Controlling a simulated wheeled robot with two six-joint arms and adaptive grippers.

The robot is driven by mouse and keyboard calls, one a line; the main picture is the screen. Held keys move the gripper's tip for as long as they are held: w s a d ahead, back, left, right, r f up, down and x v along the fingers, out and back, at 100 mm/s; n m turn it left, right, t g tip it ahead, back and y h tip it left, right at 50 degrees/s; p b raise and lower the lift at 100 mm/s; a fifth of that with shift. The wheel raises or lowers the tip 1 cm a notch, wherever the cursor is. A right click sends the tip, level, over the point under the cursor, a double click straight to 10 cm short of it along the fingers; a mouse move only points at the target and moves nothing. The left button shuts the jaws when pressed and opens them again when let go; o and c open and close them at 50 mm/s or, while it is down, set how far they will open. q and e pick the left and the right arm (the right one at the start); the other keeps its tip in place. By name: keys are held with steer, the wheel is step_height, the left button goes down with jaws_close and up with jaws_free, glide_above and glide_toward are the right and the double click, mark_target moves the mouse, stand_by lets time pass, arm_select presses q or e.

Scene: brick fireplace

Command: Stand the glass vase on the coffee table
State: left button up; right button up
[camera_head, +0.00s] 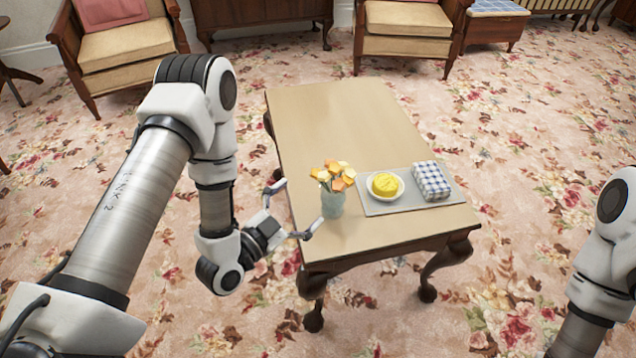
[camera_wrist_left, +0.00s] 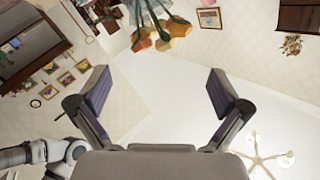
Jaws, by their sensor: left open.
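The pale blue-green glass vase (camera_head: 333,204) stands upright on the coffee table (camera_head: 345,120), near its front left corner. It holds orange and yellow flowers (camera_head: 333,176). My left gripper (camera_head: 298,207) is open and empty, just left of the vase at the table's left edge, with its fingers pointing toward it. A small gap shows between fingers and vase. In the left wrist view the spread fingers (camera_wrist_left: 160,92) have nothing between them, and the flowers (camera_wrist_left: 165,32) show beyond them at the top. My right gripper is out of view.
A grey tray (camera_head: 385,208) right of the vase holds a bowl of yellow food (camera_head: 385,185) and a blue-checked cloth bundle (camera_head: 431,180). The table's back half is clear. Armchairs (camera_head: 125,45) stand behind, on flowered carpet. My right arm shows at the right edge.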

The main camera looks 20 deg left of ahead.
arm_select(q)
steer(key=s+f+g, duration=0.1)
steer(key=f, duration=0.1)
steer(key=f+g, duration=0.1)
steer(key=f, duration=0.1)
steer(key=s+f+n+g+y, duration=0.1)
steer(key=f, duration=0.1)
steer(key=shift+s+d, duration=0.2)
steer(key=shift+s, duration=0.1)
steer(key=s+a+f+n+g+y, duration=0.2)
steer(key=s+f+n+g+y, duration=0.15)
steer(key=s+f+g, duration=0.65)
steer(key=s+a+f+n+g+y, duration=0.1)
steer(key=s+f+n+g, duration=0.3)
steer(key=s, duration=0.7)
steer(key=shift+s+a+f+n+y, duration=0.2)
steer(key=shift+a+f+n+y, duration=0.2)
steer(key=shift+a, duration=0.25)
